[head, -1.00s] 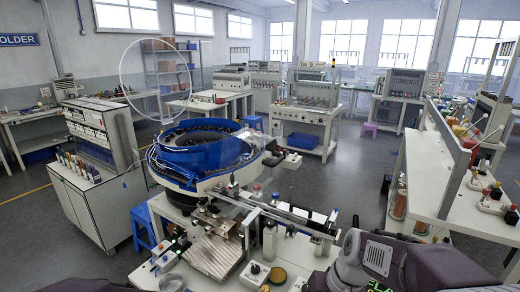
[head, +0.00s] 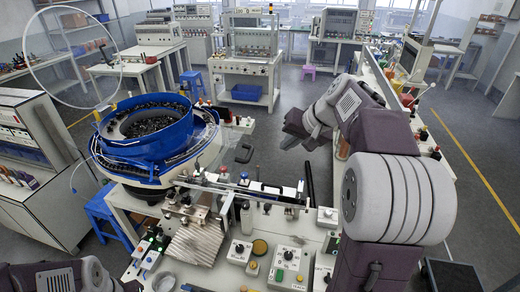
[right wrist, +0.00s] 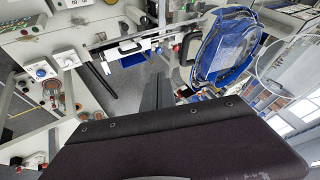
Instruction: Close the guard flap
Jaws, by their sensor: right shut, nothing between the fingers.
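The guard flap seems to be the clear round cover with a thin pale rim (head: 34,58); it stands raised beyond the left side of the blue bowl (head: 100,140). It also shows in the right wrist view (right wrist: 262,68), beside the bowl (right wrist: 222,50). The bowl's top is uncovered and dark small parts lie inside. My right gripper (head: 290,130) is shut and empty, in the air right of the bowl and apart from it. Its dark fingers (right wrist: 157,92) also show in the right wrist view. Only part of my left arm shows at the lower left; its gripper is out of view.
The machine bench (head: 210,270) in front carries a ribbed metal block (head: 196,242), a rail and a control box with knobs (head: 288,266). A blue stool (head: 108,215) stands left of it. A side bench is behind my right arm. Open air lies between bowl and right gripper.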

